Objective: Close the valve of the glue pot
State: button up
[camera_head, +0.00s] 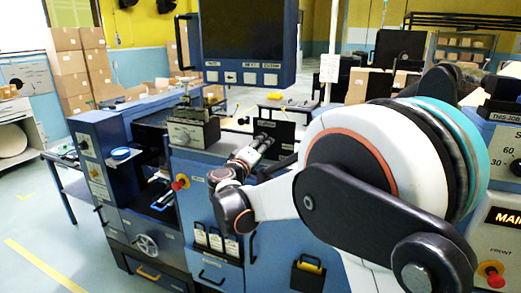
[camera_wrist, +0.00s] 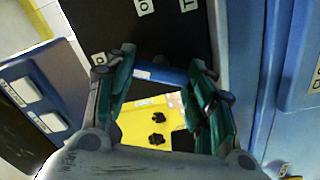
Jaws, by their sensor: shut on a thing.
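In the wrist view, the two green-lined fingers of my gripper (camera_wrist: 163,80) stand on either side of a short blue bar (camera_wrist: 160,73) with a small pale label. My gripper is shut on this bar. It lies in front of a black panel (camera_wrist: 170,30) with white letter tags. I cannot tell for sure whether the bar is the valve's handle. In the head view, my gripper (camera_head: 263,141) reaches to a black upright panel (camera_head: 285,129) on the blue machine. The glue pot and its valve cannot be made out there.
A yellow surface with black knobs (camera_wrist: 157,138) shows below the fingers. Blue cabinet walls (camera_wrist: 246,70) stand close on the right. In the head view, a monitor (camera_head: 243,40) hangs above, and a red knob (camera_head: 180,183) juts from the machine's front.

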jog(key=n, duration=0.5)
jog(key=shift+f+n, duration=0.1)
jog(key=shift+n, duration=0.2)
dwell(0.4)
jog(key=o, duration=1.1)
jog(key=shift+c, duration=0.2)
jog(key=v, duration=1.2)
